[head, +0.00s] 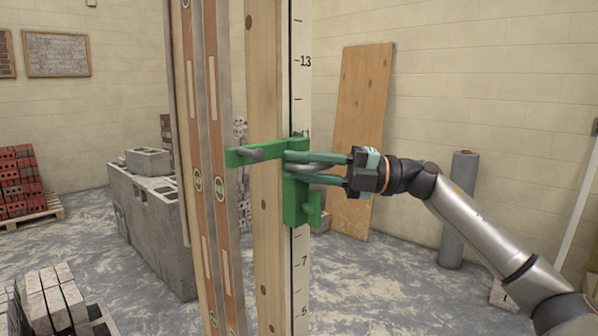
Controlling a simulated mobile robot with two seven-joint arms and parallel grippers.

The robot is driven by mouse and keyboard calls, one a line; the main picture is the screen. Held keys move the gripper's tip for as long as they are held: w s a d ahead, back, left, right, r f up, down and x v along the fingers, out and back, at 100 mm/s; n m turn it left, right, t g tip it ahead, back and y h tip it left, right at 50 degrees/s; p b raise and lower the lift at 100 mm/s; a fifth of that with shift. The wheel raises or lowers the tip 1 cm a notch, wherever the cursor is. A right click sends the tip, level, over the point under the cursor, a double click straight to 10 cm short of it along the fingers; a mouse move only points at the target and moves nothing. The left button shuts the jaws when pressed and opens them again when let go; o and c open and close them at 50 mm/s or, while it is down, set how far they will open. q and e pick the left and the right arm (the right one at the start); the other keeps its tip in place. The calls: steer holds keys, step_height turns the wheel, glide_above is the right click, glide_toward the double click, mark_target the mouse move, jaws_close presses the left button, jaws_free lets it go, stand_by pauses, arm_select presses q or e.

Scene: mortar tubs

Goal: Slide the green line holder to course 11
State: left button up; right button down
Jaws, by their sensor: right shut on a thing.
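The green line holder (296,205) sits on a wooden post (265,70) that carries a white scale strip (300,95). The holder has a green arm reaching left, a grey loop at its front and a green knob low on its right. Its top edge is at a partly covered mark, apparently 11, below the 13; the 7 and 5 show beneath. My right gripper (288,167) comes from the right and is shut on the holder, its fingers at the grey loop. The exact contact is partly hidden. My left gripper is out of view.
Long brown spirit levels (210,110) stand upright just left of the post. A grey block stack (150,215) and a red brick pallet (20,180) stand at left. Open floor lies between.

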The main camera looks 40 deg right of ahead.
steer(key=shift+d+r, duration=0.1)
steer(key=shift+r, duration=0.15)
steer(key=c, duration=0.9)
jaws_free()
steer(key=shift+s, duration=0.1)
steer(key=shift+o, duration=0.3)
steer(key=shift+f, duration=0.1)
steer(key=shift+f, duration=0.1)
steer(key=shift+s+d+f+b, duration=0.1)
steer(key=shift+s+d+b, duration=0.1)
steer(key=shift+b, duration=0.15)
steer(key=b+v, duration=0.3)
steer(key=v, duration=0.8)
steer(key=shift+s+d+b, duration=0.3)
steer(key=shift+b, duration=0.05)
